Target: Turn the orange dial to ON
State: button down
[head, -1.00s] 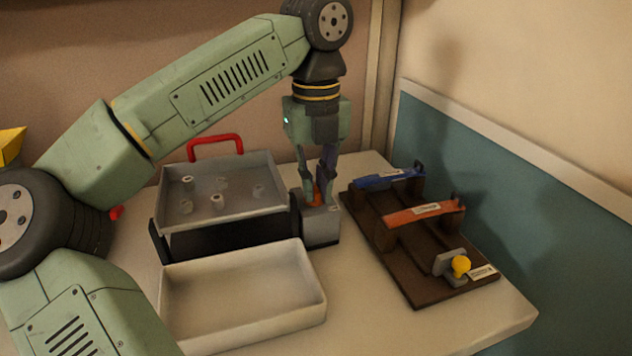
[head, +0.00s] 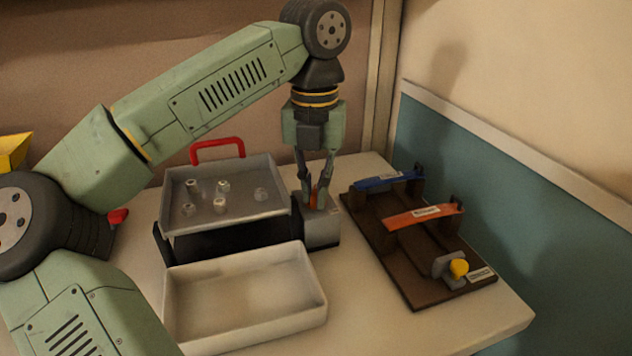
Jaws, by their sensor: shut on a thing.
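The orange dial (head: 314,198) sits on top of a small grey box (head: 320,229) with a dark base, right of the metal tray. Only a sliver of the dial shows between the fingers. My gripper (head: 315,200) points straight down over the box and is shut on the dial. The ON mark and the dial's pointer cannot be made out from here.
A grey metal tray (head: 174,206) with a red handle (head: 218,143) holds several small pale cylinders. An empty cream bin (head: 245,335) stands in front. At right, a brown rack (head: 408,279) carries a blue bar (head: 390,180), an orange bar (head: 424,215) and a yellow knob (head: 459,268).

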jog(key=m+p, duration=0.1)
jog(key=m, duration=0.4)
jog(key=shift+a+m, duration=0.15)
jog(key=shift+m, duration=0.15)
jog(key=m, duration=0.2)
jog(key=m+p, duration=0.1)
jog(key=m, duration=0.2)
jog(key=shift+w+a, duration=0.1)
jog(key=shift+w, duration=0.1)
jog(key=m, duration=0.4)
jog(key=shift+w, duration=0.15)
jog(key=shift+w+m+p, duration=0.1)
jog(key=shift+m+p, duration=0.25)
jog(key=shift+m, duration=1.45)
jog(key=c, duration=1.7)
grip_release()
